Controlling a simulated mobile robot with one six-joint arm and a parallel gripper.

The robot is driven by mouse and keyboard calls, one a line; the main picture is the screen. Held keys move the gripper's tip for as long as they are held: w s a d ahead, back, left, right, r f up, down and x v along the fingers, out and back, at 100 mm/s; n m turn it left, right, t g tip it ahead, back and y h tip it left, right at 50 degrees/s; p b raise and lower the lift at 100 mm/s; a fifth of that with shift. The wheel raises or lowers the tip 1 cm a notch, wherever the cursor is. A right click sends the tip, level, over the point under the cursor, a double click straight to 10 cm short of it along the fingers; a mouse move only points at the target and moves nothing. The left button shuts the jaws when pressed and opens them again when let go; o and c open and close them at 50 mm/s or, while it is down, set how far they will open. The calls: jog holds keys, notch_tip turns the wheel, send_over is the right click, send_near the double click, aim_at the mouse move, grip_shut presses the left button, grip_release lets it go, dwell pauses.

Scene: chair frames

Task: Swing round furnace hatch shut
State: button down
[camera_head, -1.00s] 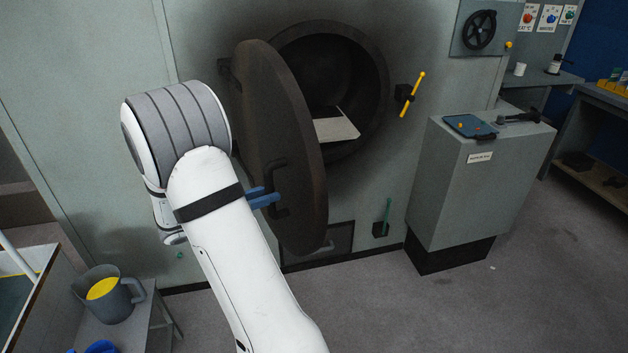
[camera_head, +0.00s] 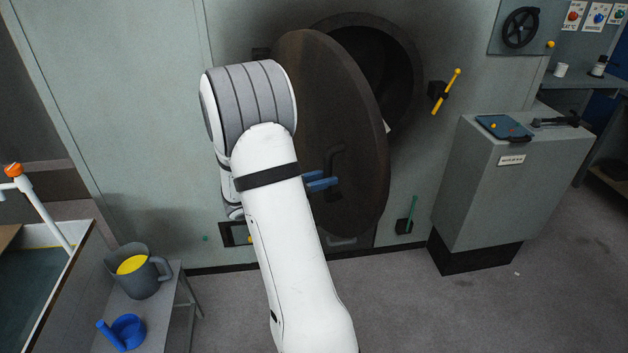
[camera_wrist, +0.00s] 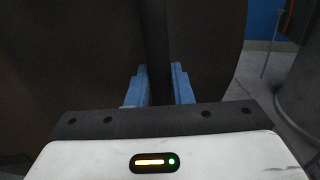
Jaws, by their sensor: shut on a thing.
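The round furnace hatch (camera_head: 345,120) is a dark brown disc hinged at its left. It stands partly open and covers much of the dark round furnace opening (camera_head: 398,75); a crescent of the opening shows at the upper right. The hatch has a dark bar handle (camera_head: 335,162) on its front face. My gripper (camera_head: 322,182) has blue fingers at this handle. In the wrist view, the blue fingers of my gripper (camera_wrist: 160,86) stand on either side of the dark vertical handle bar (camera_wrist: 157,45) and are shut on it.
A yellow lever (camera_head: 447,92) is on the wall right of the opening. A grey cabinet (camera_head: 500,195) stands at the right. Floor in front of the cabinet is clear.

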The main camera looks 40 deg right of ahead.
aim_at(340, 168)
jog(key=w+x, duration=0.2)
jog(key=x, duration=1.1)
jog(key=shift+d+r, duration=0.15)
jog(key=shift+d, duration=0.3)
jog(key=shift+w, duration=0.15)
jog(key=c, duration=1.5)
grip_release()
jog(key=shift+w, duration=0.1)
jog(key=o, duration=0.3)
jog(key=shift+b+v, duration=0.55)
jog(key=shift+v, duration=3.45)
